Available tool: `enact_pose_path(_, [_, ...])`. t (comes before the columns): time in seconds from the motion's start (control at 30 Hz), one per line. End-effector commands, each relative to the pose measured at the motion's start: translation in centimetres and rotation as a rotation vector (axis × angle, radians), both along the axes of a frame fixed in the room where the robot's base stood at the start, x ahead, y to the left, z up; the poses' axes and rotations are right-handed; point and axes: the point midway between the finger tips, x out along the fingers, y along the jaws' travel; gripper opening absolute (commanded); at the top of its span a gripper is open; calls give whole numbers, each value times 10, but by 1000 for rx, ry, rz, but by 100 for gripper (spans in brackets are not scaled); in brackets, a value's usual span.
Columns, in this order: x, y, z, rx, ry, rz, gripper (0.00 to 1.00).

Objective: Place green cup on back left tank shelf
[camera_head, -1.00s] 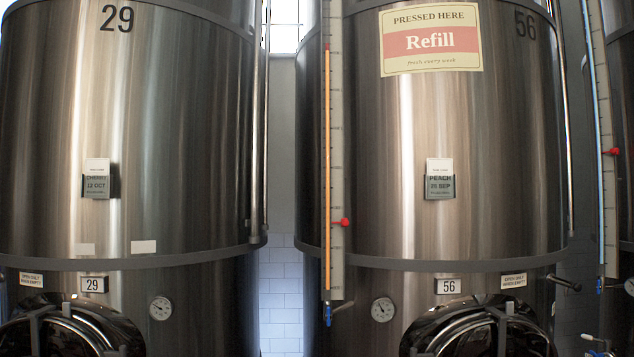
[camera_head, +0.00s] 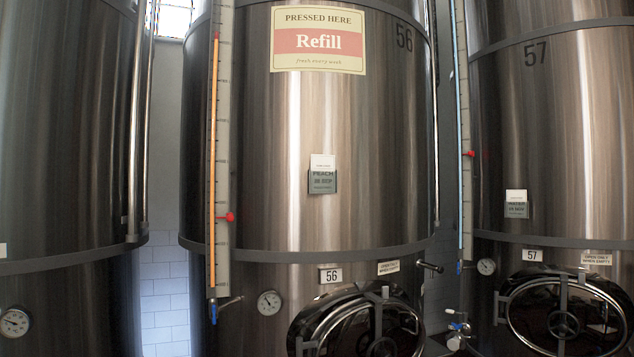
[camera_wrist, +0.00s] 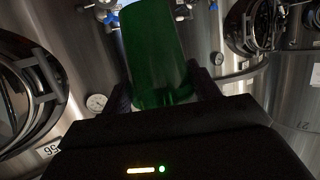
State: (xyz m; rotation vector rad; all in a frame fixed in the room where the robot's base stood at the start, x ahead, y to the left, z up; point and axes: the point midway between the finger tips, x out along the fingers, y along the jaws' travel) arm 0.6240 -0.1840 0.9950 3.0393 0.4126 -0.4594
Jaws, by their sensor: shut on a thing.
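The green cup (camera_wrist: 158,55) fills the upper middle of the wrist view. My gripper (camera_wrist: 160,92) is shut on it, with one dark finger on each side of the cup. The cup looks tilted in this view; its contents cannot be told. Neither my gripper nor the cup shows in the head view. The head view holds tall steel tanks, with tank 56 (camera_head: 370,150) in the middle and tank 57 (camera_head: 560,110) at the right. No tank shelf can be made out in either view.
A Refill sign (camera_head: 318,40) is on tank 56. A level gauge (camera_head: 222,150) runs down its left side, and a round hatch (camera_head: 345,318) bulges at its base. A narrow gap with a white tiled wall (camera_head: 165,300) lies left of it. Another tank (camera_head: 55,130) stands at the left.

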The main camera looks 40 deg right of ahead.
Motion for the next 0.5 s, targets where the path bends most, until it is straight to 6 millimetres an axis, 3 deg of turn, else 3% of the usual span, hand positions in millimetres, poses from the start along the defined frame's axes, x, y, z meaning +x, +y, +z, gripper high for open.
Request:
enact_pose_path(0.23, [4,21,8,2,4,7,40])
enact_pose_path(0.5, [9,78,16,3,7,-7,40])
